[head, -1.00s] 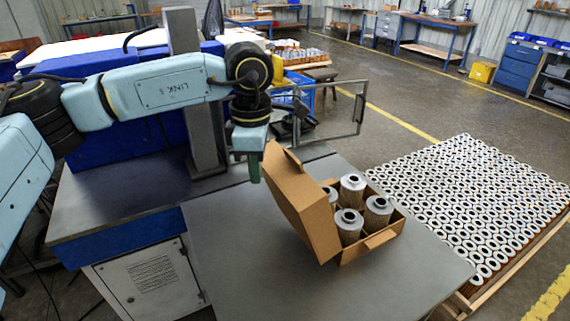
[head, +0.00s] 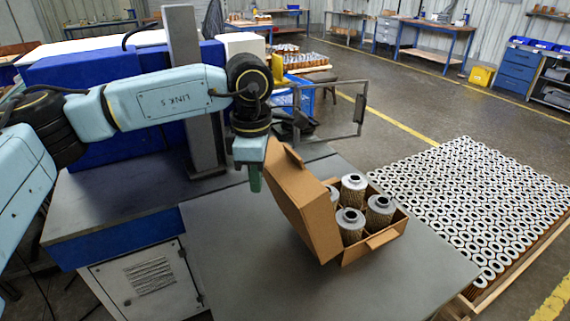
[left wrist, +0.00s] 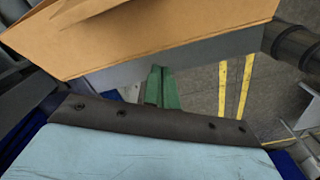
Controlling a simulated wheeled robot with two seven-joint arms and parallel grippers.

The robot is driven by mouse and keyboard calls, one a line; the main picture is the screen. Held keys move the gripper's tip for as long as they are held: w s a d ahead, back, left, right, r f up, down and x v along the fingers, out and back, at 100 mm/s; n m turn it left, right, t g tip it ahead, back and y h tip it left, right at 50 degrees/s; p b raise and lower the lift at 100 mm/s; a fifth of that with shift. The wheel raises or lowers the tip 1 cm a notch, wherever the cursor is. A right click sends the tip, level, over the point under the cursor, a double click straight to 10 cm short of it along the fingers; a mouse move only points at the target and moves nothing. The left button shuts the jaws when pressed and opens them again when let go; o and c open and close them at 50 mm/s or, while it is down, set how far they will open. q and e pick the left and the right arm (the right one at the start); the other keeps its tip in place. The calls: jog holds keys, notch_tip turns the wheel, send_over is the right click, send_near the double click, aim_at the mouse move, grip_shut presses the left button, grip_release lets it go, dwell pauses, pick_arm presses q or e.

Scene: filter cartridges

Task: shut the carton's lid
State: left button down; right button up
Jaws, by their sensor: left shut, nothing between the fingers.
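The open carton (head: 370,244) stands on the grey table and holds several filter cartridges (head: 351,190) with pale tops. Its lid (head: 304,205) stands up on the carton's left side, tilted outward to the left. My left gripper (head: 255,186) points down just left of the lid's upper end. Its green fingers are shut and empty. In the left wrist view the fingers (left wrist: 162,90) are together, and the brown cardboard lid (left wrist: 140,35) spans the top of the picture. Whether the fingers touch the lid I cannot tell. My right gripper is not in view.
The grey table (head: 240,270) is clear in front and to the left of the carton. A grey post (head: 186,90) and a metal frame (head: 335,120) stand behind. A pallet of many cartridges (head: 470,200) lies to the right.

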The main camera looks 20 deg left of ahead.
aim_at(284, 167)
pick_arm(q)
jog(key=shift+f+b, duration=0.45)
jog(key=shift+f, duration=0.3)
jog(key=shift+w+d, duration=0.1)
jog(key=shift+w+d+r, duration=0.2)
jog(key=shift+w+d, duration=0.85)
jog(key=shift+w, duration=0.15)
jog(key=shift+w+d+r+p, duration=0.8)
jog(key=shift+w, duration=0.2)
